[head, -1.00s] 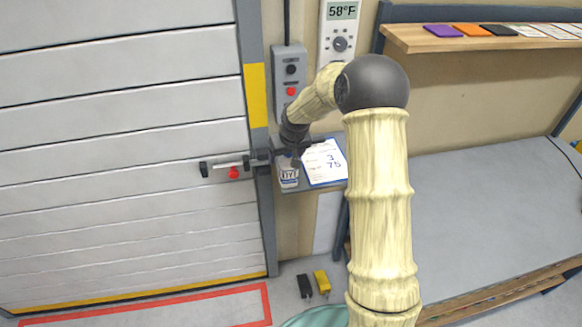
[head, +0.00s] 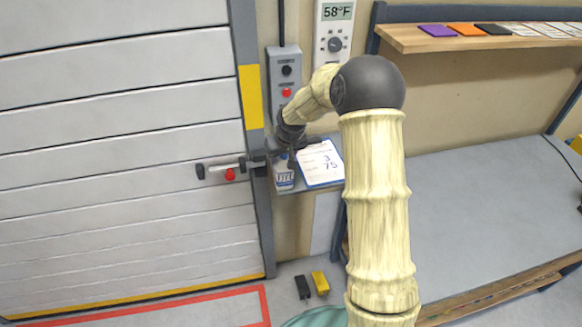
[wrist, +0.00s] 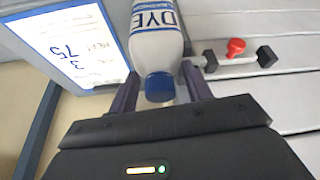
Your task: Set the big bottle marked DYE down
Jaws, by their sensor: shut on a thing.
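The big bottle marked DYE (wrist: 156,42) is white with a blue cap and blue lettering. In the wrist view it stands between the two fingers of my gripper (wrist: 157,90), which is shut on it. In the head view the bottle (head: 284,179) is at the small wall shelf (head: 313,187), left of the clipboard, partly hidden by my gripper (head: 288,158). I cannot tell for certain whether its base touches the shelf.
The roller door's latch with a red knob (head: 230,174) is just left. A grey control box (head: 286,78) hangs above.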

